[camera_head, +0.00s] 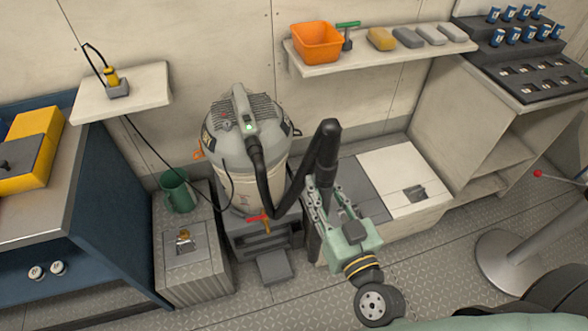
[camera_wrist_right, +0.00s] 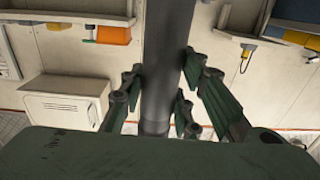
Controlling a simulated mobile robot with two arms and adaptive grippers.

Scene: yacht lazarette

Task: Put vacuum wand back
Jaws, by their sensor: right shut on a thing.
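The vacuum wand (camera_head: 324,150) is a dark tube, roughly upright, just right of the grey and cream vacuum (camera_head: 245,150). A black hose (camera_head: 262,180) runs from the vacuum's top and loops up to the wand's upper end. My right gripper (camera_head: 318,195) is shut on the wand. The wand's lower part is partly hidden behind the gripper, and I cannot tell whether its lower end touches anything. In the right wrist view the wand (camera_wrist_right: 170,60) passes upright between the fingers (camera_wrist_right: 155,95). My left gripper is not in view.
A wall shelf (camera_head: 380,54) above holds an orange bin (camera_head: 317,42) and several blocks. A white-lidded locker (camera_head: 392,172) lies behind the gripper.

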